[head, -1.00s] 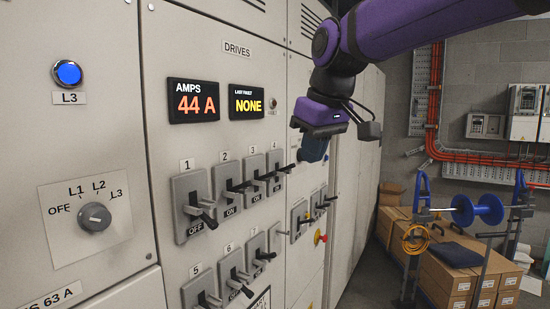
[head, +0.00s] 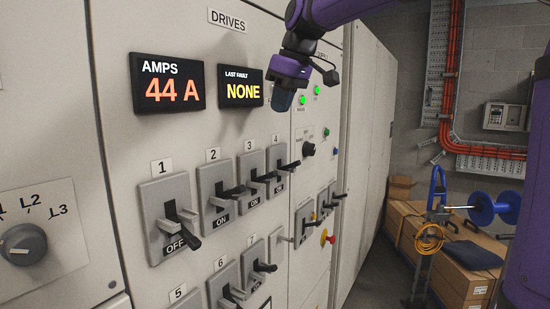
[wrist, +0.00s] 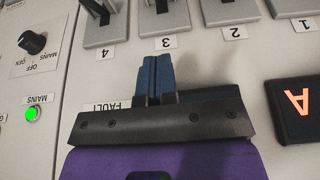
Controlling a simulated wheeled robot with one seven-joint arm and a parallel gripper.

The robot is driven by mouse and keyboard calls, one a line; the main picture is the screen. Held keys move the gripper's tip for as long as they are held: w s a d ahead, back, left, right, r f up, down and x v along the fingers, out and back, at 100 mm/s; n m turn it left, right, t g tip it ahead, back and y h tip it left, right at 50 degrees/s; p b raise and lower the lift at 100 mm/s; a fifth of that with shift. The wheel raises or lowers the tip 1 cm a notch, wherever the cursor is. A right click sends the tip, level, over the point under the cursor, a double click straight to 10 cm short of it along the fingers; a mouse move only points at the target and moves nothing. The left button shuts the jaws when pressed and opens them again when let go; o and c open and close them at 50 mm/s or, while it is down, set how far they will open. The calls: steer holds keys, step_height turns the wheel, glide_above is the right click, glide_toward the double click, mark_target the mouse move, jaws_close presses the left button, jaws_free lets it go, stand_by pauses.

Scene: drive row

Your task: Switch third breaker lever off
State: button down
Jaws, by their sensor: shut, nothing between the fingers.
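The third breaker lever (head: 262,177) is a dark handle on a grey plate marked 3 above and ON below, in the upper row of the DRIVES panel. In the wrist view, which is upside down, the plate of breaker 3 (wrist: 164,16) shows at the top edge, with its label just beyond the fingertips. My gripper (head: 282,100) is shut and empty, above breakers 3 and 4 and apart from the levers. Its blue fingers (wrist: 157,62) are together in the wrist view.
Breaker 1 (head: 180,222) reads OFF; breaker 2 (head: 222,194) and breaker 4 (head: 284,165) flank lever 3 closely. A lower row of breakers sits below. The AMPS display (head: 167,82) reads 44 A. Boxes (head: 466,270) and a blue reel stand at the right.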

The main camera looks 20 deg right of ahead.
steer(key=shift+f, duration=0.15)
glide_above(276, 171)
steer(key=w+a, duration=0.1)
step_height(276, 171, down, 9)
steer(key=shift+w+a+r, duration=0.1)
steer(key=shift+w+r, duration=0.05)
steer(key=shift+r, duration=0.05)
steer(key=f, duration=0.2)
steer(key=s+f, duration=0.1)
steer(key=shift+d, duration=0.3)
steer(key=shift+s+d+f, duration=0.1)
steer(key=shift+d+f, duration=0.05)
steer(key=shift+f, duration=0.45)
steer(key=shift+s+f, duration=0.1)
